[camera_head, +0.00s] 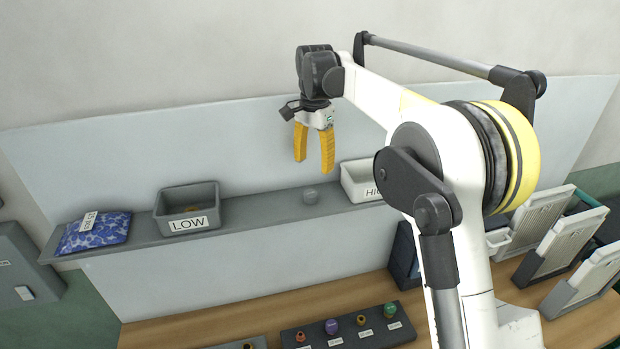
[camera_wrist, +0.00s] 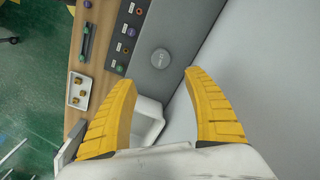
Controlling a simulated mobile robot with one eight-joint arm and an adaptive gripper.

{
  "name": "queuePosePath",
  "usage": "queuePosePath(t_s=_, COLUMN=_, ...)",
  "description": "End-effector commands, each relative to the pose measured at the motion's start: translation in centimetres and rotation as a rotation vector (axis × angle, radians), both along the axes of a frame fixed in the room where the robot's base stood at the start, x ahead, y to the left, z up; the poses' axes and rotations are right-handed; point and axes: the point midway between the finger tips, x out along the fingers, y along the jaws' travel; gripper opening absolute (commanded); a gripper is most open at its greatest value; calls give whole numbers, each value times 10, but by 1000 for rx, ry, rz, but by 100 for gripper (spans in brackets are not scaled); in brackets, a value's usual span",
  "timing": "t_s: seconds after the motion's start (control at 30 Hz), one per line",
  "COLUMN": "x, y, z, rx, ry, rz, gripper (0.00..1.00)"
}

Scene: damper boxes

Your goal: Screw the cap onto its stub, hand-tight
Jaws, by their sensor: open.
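A round grey cap (camera_head: 310,195) sits on the grey wall shelf between two bins. It also shows in the wrist view (camera_wrist: 161,59), with faint markings on its top too small to read. My gripper (camera_head: 314,165) is open and empty above the shelf, yellow fingers pointing down. In the wrist view the cap is just beyond the fingertips (camera_wrist: 160,78), apart from them. A dark strip (camera_head: 345,341) on the wooden bench below carries several labelled stubs, some with coloured tops. A small brownish one (camera_head: 300,336) is at its left. I cannot tell which stub belongs to the cap.
A grey bin marked LOW (camera_head: 189,208) stands left of the cap, a white bin (camera_head: 357,181) right of it. A blue patterned packet (camera_head: 93,233) lies at the shelf's left end. Slanted panels (camera_head: 568,235) stand on the bench at the right. A white tray (camera_wrist: 78,91) holds brass-coloured pieces.

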Motion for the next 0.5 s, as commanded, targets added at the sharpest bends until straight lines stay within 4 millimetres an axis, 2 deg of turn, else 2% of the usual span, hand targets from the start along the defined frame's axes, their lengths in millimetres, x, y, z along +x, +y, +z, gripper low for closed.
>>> queuePosePath(t_s=0.13, x=5, y=4, z=-4, rx=-2, ry=12, rz=-15, gripper=60)
queuePosePath(t_s=0.4, x=5, y=4, z=-47, rx=-2, ry=12, rz=-15, gripper=60)
queuePosePath(t_s=0.5, x=4, y=4, z=-55, rx=-2, ry=12, rz=-15, gripper=60)
